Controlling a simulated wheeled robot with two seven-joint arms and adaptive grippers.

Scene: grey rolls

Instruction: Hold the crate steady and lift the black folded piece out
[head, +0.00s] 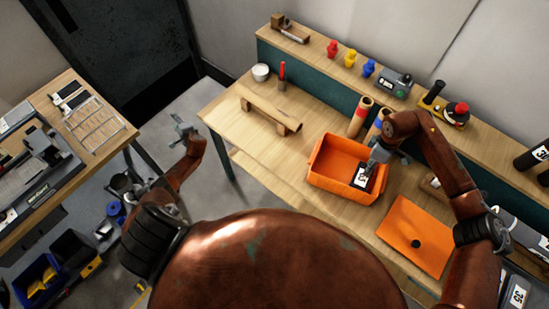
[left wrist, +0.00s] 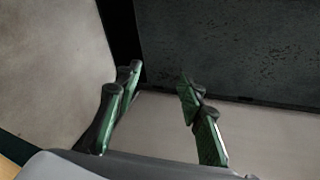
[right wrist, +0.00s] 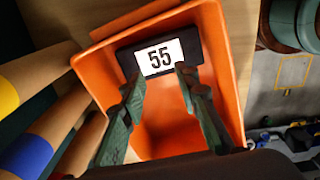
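The orange crate (head: 330,183) stands open on the wooden bench; its inside fills the right wrist view (right wrist: 225,60). The black folded piece (head: 363,177) lies inside it, with a white label reading 55 that is clear in the right wrist view (right wrist: 160,57). My right gripper (head: 376,156) reaches down into the crate. Its green fingers (right wrist: 158,78) are apart, with the tips close to the labelled piece; I cannot tell whether they touch it. My left gripper (head: 184,131) is open and empty, off the bench to the left and well away from the crate. Its fingers are spread in the left wrist view (left wrist: 160,80).
An orange lid with a black knob (head: 408,225) lies right of the crate. Cardboard rolls (head: 360,117) stand behind the crate, near the right arm.

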